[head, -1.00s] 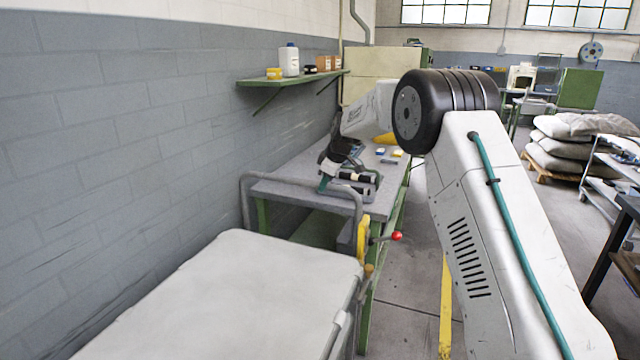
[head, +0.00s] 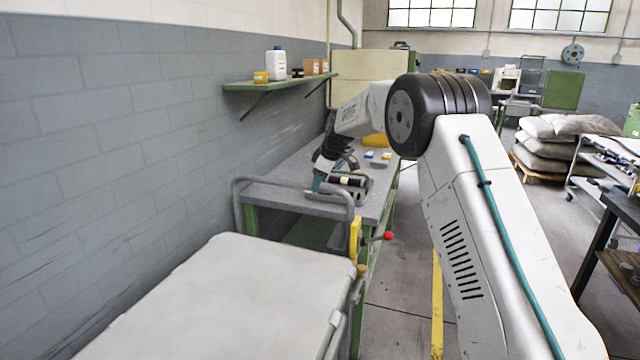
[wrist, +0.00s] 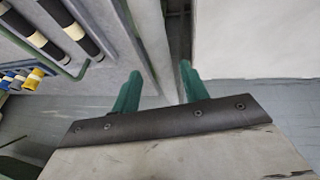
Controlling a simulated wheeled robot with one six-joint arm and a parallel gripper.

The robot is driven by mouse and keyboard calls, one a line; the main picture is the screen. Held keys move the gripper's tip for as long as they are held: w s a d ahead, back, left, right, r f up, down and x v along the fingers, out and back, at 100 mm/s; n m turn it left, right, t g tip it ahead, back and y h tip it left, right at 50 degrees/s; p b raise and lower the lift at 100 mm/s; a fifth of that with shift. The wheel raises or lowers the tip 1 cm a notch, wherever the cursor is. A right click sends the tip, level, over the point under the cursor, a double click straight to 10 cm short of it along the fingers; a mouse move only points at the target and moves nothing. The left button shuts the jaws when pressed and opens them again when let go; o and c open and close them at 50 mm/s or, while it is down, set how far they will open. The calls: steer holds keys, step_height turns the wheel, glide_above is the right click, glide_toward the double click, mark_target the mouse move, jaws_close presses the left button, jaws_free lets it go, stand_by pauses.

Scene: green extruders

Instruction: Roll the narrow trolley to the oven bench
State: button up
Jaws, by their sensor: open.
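A narrow trolley with a pale flat top (head: 215,300) fills the lower left of the head view. A grey tube handle (head: 290,189) rises at its far end. My gripper (head: 317,184) is near that handle, over the near end of a grey-topped bench. In the wrist view my gripper (wrist: 158,88) has its two green fingers apart with nothing clearly held. A grey bar (wrist: 150,40) runs towards the gap; I cannot tell whether it lies between the fingers. A white oven-like box (head: 505,78) stands on a bench at the far back.
The grey-topped bench (head: 285,192) with green legs stands along the left wall, holding dark rollers (head: 348,181). A red-knobbed lever (head: 388,236) sticks out beside the trolley. Sacks (head: 560,150) and a wheeled rack (head: 605,160) stand at the right. An open floor aisle runs between.

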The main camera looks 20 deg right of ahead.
steer(key=v, duration=0.6)
steer(key=shift+s+d+r, duration=0.1)
steer(key=shift+d+r, duration=0.05)
steer(key=s+f+m+g, duration=0.2)
steer(key=s+f+m, duration=0.2)
steer(key=s, duration=0.2)
steer(key=s+r+m, duration=0.2)
steer(key=s, duration=1.6)
steer(key=s+a+r+m+h, duration=0.1)
steer(key=s+m, duration=0.1)
steer(key=s, duration=1.6)
steer(key=s+r+m+g+h, duration=0.1)
steer(key=s+r+m, duration=0.1)
steer(key=s, duration=1.6)
steer(key=shift+a+r+m, duration=0.3)
steer(key=shift+r+m, duration=0.1)
steer(key=shift+m, duration=0.2)
